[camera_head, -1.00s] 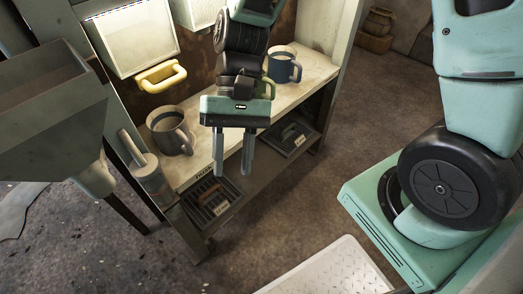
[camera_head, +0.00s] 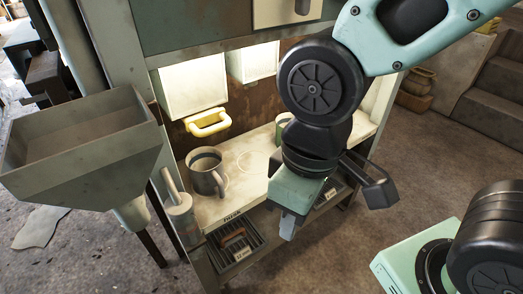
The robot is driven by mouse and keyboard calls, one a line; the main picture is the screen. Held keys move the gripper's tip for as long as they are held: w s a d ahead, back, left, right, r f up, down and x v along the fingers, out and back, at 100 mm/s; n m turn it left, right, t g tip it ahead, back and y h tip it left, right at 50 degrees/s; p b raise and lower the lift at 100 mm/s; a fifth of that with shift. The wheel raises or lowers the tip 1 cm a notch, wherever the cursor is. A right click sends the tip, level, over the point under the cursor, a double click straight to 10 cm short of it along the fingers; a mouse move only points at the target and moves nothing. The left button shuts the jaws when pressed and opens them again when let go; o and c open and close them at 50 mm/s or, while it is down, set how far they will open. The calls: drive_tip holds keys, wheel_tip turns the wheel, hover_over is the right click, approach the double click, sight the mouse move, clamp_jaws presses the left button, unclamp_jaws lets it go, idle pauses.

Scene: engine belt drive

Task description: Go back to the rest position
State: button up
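My gripper (camera_head: 287,228) is in front of the workbench (camera_head: 228,203), pointing down. One pale fingertip shows below its green housing; the other finger is hidden, so its opening is unclear. I see nothing held in it. My arm reaches in from the upper right and covers part of the bench. A grey metal mug (camera_head: 205,172) stands upright on the bench to the left of the gripper. A green mug (camera_head: 281,133) stands further back, partly hidden behind my arm.
A pale yellow handle (camera_head: 208,123) sits below the lit white boxes (camera_head: 190,88). A grey hopper (camera_head: 85,150) stands at the left. Floor (camera_head: 435,165) is open at the right. Stone steps (camera_head: 495,95) rise behind.

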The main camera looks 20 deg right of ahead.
wheel_tip(320, 180, up, 23)
drive_tip(key=p, duration=2.2)
drive_tip(key=shift+p, duration=0.3)
drive_tip(key=shift+r, duration=0.1)
